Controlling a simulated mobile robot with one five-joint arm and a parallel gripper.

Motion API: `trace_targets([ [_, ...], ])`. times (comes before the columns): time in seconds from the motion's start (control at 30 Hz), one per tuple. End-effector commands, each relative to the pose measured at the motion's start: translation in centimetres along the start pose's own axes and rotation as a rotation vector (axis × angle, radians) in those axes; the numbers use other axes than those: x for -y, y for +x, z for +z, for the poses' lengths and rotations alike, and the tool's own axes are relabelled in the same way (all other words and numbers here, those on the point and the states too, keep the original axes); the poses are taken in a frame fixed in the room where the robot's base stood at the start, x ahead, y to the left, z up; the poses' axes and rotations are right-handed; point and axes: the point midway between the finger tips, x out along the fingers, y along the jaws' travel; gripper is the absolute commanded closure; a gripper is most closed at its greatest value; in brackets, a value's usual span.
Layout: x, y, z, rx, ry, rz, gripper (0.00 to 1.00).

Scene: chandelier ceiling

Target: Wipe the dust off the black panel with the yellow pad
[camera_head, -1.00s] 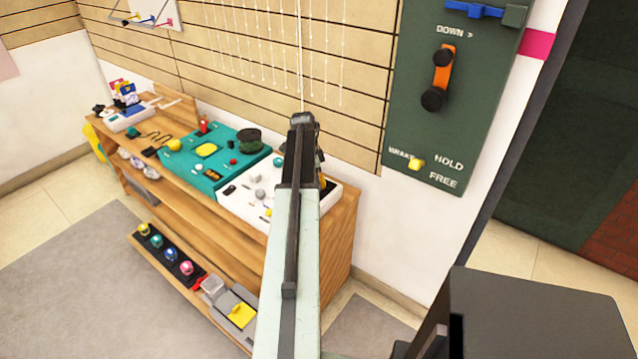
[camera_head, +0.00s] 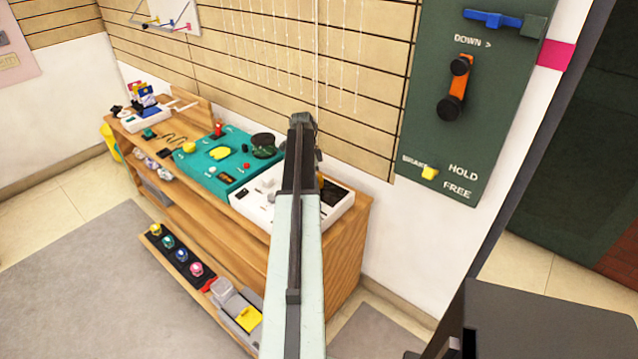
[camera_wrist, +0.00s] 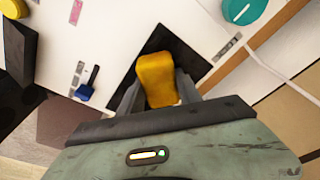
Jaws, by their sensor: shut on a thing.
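My gripper (camera_wrist: 155,88) is shut on the yellow pad (camera_wrist: 157,78), which stands out between the two grey fingers in the wrist view. The pad is in front of the black panel (camera_wrist: 190,58), a dark square set in a white box, and covers its middle. I cannot tell whether the pad touches the panel. No dust can be made out on the part that shows. In the head view the black panel (camera_head: 334,193) is at the right end of the white box (camera_head: 250,208), partly behind my arm.
A small blue switch (camera_wrist: 87,84) and a teal knob (camera_wrist: 243,9) are on the white box near my gripper. A white cable (camera_wrist: 275,72) runs at the right. A teal box (camera_head: 205,180) stands beside the white box on the wooden shelf (camera_head: 345,235). A green wall board (camera_head: 465,110) is at the right.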

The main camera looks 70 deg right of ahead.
Motion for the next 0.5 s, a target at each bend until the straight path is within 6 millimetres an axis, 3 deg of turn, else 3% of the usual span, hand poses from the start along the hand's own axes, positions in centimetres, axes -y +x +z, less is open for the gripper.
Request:
trace_targets([
  [0.27,0.6,0.0,0.4,-0.001,0.0,0.001,0.97],
  [0.5,2.4,0.0,2.0,-0.001,0.0,0.0,0.97],
])
